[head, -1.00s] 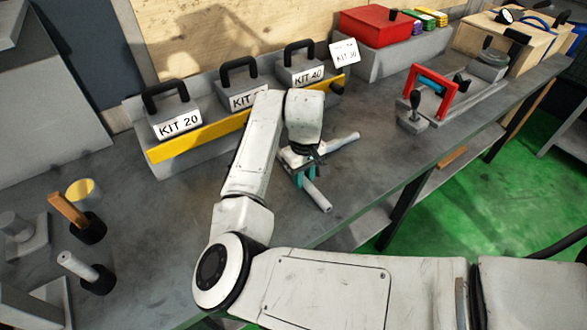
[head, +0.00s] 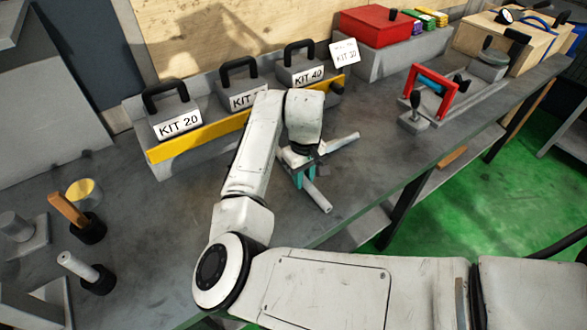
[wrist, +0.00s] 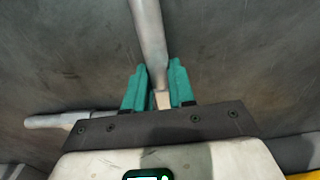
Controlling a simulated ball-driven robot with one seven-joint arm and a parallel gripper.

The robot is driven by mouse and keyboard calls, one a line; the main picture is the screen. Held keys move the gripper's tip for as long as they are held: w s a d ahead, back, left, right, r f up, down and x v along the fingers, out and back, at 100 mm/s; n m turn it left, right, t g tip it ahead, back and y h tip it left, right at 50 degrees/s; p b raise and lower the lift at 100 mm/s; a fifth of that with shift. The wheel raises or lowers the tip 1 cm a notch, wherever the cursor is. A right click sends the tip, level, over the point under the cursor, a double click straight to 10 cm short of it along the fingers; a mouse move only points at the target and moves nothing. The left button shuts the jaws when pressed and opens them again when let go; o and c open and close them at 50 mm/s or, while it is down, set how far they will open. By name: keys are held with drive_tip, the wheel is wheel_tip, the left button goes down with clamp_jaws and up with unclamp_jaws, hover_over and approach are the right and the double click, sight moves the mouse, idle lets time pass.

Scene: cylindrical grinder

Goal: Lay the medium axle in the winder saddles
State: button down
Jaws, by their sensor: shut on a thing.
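My gripper (wrist: 158,92), with teal fingers, is shut on a pale metal axle (wrist: 149,38) at the bench top. The axle runs away from the fingers at the top of the wrist view; its free end (head: 319,198) shows in the head view. A second pale axle (head: 340,142) lies on the bench just beyond my gripper and shows at left in the wrist view (wrist: 55,121). I cannot tell by size which is the medium one. My arm hides part of the gripper in the head view. I cannot make out the winder saddles for certain.
A grey rack with a yellow rail (head: 205,131) holds kit weights behind my arm. A red frame with a blue part (head: 433,88) stands to the right. Upright handled tools (head: 88,272) stand at left. The bench's front edge is close to the held axle.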

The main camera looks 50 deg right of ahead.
drive_tip(key=shift+r, duration=0.2)
drive_tip(key=shift+r, duration=0.25)
drive_tip(key=r, duration=0.3)
drive_tip(key=shift+s+d, duration=0.1)
drive_tip(key=shift+s, duration=0.2)
drive_tip(key=s+r+p, duration=0.1)
drive_tip(key=s+r, duration=0.8)
drive_tip(key=s, duration=0.4)
drive_tip(key=shift+s+p, duration=0.15)
drive_tip(key=shift+p, duration=0.2)
drive_tip(key=shift+r, duration=0.1)
drive_tip(key=shift+a, duration=0.2)
